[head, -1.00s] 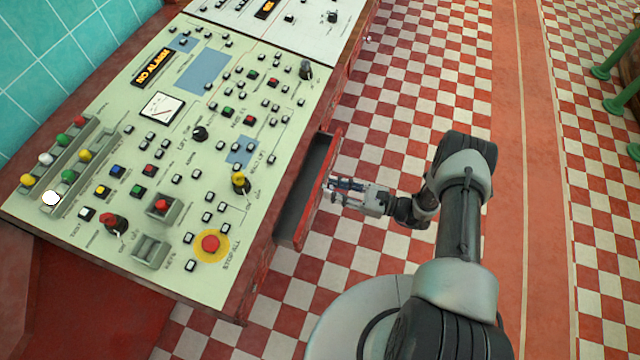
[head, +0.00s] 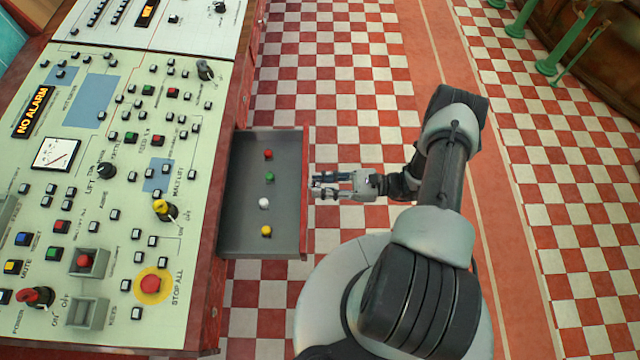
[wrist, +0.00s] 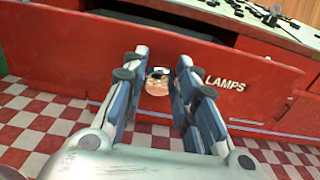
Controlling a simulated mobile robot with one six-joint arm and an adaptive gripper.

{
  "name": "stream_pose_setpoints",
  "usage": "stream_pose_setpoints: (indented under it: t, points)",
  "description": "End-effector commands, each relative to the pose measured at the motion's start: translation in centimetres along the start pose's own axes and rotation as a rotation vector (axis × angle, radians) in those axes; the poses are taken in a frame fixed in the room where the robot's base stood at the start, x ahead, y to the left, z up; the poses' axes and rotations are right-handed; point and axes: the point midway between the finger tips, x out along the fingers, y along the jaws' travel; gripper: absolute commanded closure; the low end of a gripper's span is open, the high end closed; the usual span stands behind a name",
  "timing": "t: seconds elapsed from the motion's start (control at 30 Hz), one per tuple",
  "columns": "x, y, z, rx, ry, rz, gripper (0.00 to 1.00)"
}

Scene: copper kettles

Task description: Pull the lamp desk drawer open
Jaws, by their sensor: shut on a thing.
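The lamp desk drawer (head: 243,180) stands well out from the desk's right side, its grey inside showing. In it lie a red lamp (head: 268,154), a green lamp (head: 270,176), a white lamp (head: 264,203) and a yellow lamp (head: 266,230), in a row. In the wrist view its red front (wrist: 60,48) bears the word LAMPS. My gripper (head: 317,187) is at the middle of that front. In the wrist view my gripper (wrist: 158,75) has its two fingers around a round knob (wrist: 157,87) on the front. The fingertips partly hide the knob.
The desk top (head: 130,215) is crowded with switches, a gauge and a red STOP ALL button (head: 150,284). The checkered floor (head: 340,95) right of the drawer is clear. Green posts (head: 590,22) stand at the far right.

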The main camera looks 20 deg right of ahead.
Motion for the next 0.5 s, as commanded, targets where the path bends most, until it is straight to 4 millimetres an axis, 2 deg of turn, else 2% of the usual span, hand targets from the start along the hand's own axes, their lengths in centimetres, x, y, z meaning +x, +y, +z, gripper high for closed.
stream_pose_setpoints:
  t: [0.23,0.27,0.5]
  points:
    - [0.02,0.03,-0.01,0.000,0.001,0.001,1.00]
    - [0.02,0.03,-0.01,0.000,0.001,0.001,0.72]
    - [0.03,0.03,0.00,0.001,0.000,0.001,0.56]
